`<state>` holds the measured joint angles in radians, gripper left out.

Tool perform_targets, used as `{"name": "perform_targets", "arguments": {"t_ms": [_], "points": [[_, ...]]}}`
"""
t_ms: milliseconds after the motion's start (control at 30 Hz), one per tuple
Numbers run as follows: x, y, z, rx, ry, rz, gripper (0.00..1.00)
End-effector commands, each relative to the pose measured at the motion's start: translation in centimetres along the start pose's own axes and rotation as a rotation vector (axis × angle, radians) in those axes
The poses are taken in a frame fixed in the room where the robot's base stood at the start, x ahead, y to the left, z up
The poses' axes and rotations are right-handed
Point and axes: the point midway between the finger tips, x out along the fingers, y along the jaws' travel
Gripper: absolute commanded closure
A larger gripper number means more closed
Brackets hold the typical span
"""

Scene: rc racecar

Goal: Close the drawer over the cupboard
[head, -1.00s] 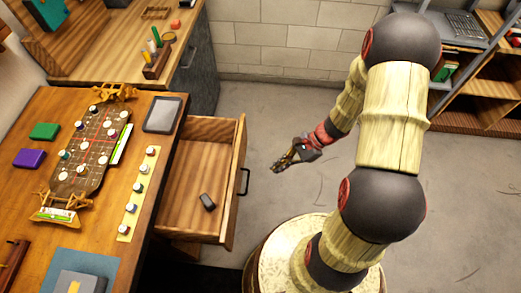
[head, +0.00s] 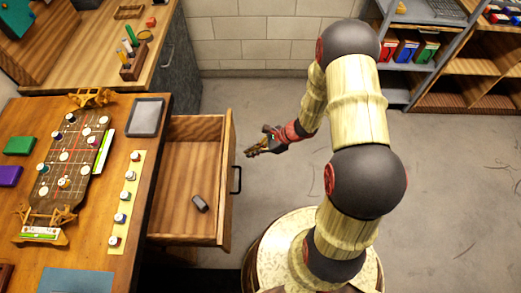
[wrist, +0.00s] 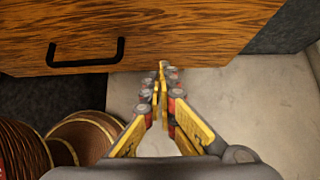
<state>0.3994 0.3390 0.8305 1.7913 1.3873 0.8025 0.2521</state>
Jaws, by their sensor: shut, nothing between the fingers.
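The open wooden drawer (head: 185,185) sticks out to the right from under the wooden desk top in the head view. A small dark object (head: 199,203) lies inside it. Its front has a black handle (head: 237,180). My gripper (head: 250,152) is just right of the drawer front, beyond the handle. In the wrist view, the drawer front (wrist: 190,30) spans the top, with the handle (wrist: 86,52) at the left. My gripper (wrist: 163,66) is shut and empty, its tips at the front's lower edge in the picture. I cannot tell whether they touch it.
The desk (head: 70,245) carries a game board (head: 75,155), a tablet (head: 146,117) and a strip of round pieces (head: 124,200). A shelf unit (head: 470,70) stands at the back right. The grey floor (head: 450,200) to the right is clear.

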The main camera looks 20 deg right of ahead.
Motion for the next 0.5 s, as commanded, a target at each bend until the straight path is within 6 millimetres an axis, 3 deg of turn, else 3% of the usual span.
{"name": "perform_targets", "arguments": {"t_ms": [200, 500], "points": [[2.2, 0.1, 2.1, -0.004, 0.0, 0.002, 1.0], [2.8, 0.1, 2.9, 0.0, 0.0, 0.001, 1.0]]}}
